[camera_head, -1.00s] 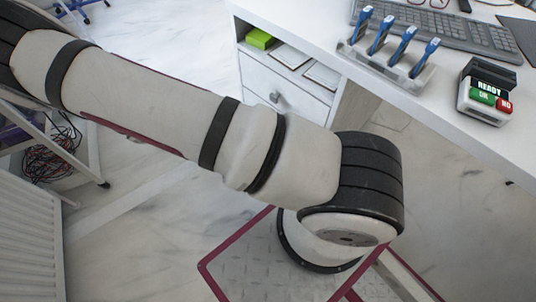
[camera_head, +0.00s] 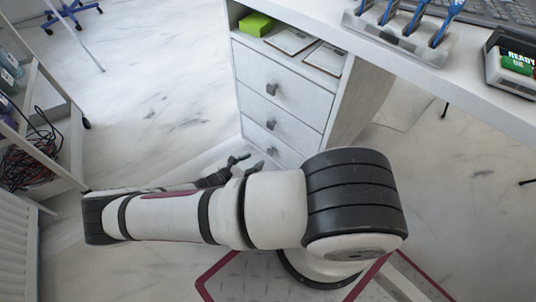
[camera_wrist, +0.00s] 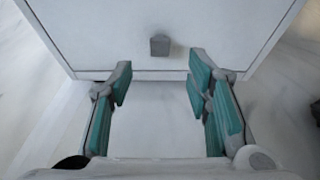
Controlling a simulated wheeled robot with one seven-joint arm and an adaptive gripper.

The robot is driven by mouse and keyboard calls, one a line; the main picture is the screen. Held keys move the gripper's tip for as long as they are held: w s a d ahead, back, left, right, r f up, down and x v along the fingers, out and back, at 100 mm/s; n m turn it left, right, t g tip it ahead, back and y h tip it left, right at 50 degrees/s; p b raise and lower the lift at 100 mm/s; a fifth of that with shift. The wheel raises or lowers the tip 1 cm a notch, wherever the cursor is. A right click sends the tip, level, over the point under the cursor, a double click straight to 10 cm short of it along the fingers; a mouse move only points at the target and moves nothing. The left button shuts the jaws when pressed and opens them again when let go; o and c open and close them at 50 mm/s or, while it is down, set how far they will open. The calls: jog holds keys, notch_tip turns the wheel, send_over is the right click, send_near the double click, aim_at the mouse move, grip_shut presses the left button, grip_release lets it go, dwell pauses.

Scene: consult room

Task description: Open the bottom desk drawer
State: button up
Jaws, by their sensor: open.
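The white drawer unit under the desk has a stack of drawers, all shut, each with a small grey knob. The bottom drawer (camera_head: 258,143) is lowest, with its knob (camera_head: 271,151) just beyond my gripper (camera_head: 240,162). In the wrist view a drawer front (camera_wrist: 100,35) fills the top, with a grey knob (camera_wrist: 160,46) near its middle. Its lower edge has pale floor below, so it looks like the bottom drawer. My gripper (camera_wrist: 160,74) is open and empty, its teal-padded fingers spread to either side, below the knob and not touching it.
An open shelf above the drawers holds a green box (camera_head: 256,24) and papers. A trolley (camera_head: 65,110) with cables stands at left. The floor before the drawers is clear.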

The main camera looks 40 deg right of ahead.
aim_at(269, 152)
jog(key=b+x, duration=0.3)
jog(key=x, duration=0.7)
grip_shut()
